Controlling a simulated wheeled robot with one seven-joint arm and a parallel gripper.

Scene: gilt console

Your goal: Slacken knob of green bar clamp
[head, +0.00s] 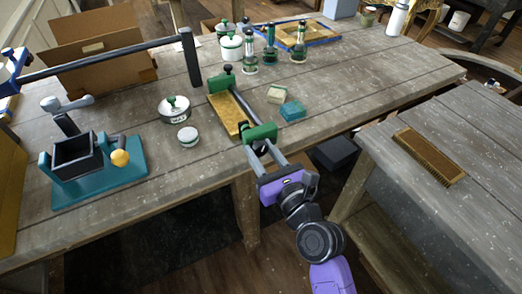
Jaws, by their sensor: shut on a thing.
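The green bar clamp (261,132) lies near the front edge of the wooden bench. It has a green jaw at each end of a dark bar, and a gold-coloured board (226,110) lies beside the bar between the jaws. My gripper (260,149) reaches in from the front right, at the clamp's near green jaw. Its two grey fingers are shut on the dark knob (259,147) at that end. The fingers hide much of the knob.
A teal-based device (100,185) with a yellow ball handle, a round tin (174,108) and a small white jar (188,136) stand left. A teal block (292,110) lies right of the clamp. A brush (430,157) lies on the right-hand table, across a gap.

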